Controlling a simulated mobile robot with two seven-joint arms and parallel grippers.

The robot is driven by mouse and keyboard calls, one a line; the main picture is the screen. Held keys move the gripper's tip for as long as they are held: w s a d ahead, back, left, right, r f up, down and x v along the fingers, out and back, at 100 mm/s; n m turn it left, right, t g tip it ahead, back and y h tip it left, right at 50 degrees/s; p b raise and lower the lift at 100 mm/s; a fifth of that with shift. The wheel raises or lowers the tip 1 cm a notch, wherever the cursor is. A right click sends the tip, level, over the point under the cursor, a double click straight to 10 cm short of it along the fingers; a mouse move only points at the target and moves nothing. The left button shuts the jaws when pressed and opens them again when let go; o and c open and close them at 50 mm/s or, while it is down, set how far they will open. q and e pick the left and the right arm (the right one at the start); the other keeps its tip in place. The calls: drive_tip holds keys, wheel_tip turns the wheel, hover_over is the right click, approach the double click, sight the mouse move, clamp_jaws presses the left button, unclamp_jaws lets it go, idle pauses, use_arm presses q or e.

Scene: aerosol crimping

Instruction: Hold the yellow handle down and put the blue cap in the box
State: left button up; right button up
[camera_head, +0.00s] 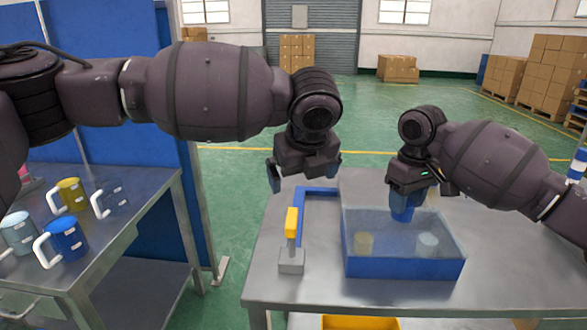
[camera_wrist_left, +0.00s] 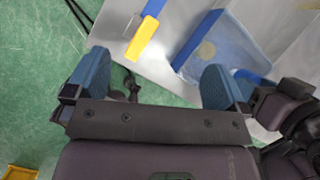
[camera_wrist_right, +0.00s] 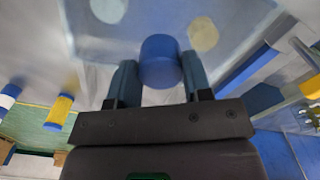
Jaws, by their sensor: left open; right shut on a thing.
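The yellow handle (camera_head: 291,222) stands upright on a small grey block (camera_head: 291,262) at the left of the metal table. It also shows in the left wrist view (camera_wrist_left: 142,39). My left gripper (camera_head: 304,175) is open and empty, above and beside the handle, not touching it. My right gripper (camera_head: 405,205) is shut on the blue cap (camera_head: 402,213) and holds it over the blue-walled box (camera_head: 400,268). The cap shows between the fingers in the right wrist view (camera_wrist_right: 160,62). Inside the box lie a yellowish cap (camera_head: 363,243) and a pale cap (camera_head: 428,243).
A second table (camera_head: 120,215) with several mugs stands at the left beside a blue partition (camera_head: 100,80). A yellow bin (camera_head: 360,322) sits below the main table.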

use_arm(q)
drive_tip(key=shift+a+r+y, duration=0.45)
drive_tip(key=shift+a+y, duration=0.15)
drive_tip(key=shift+a, duration=0.2)
drive_tip(key=shift+c, duration=0.2)
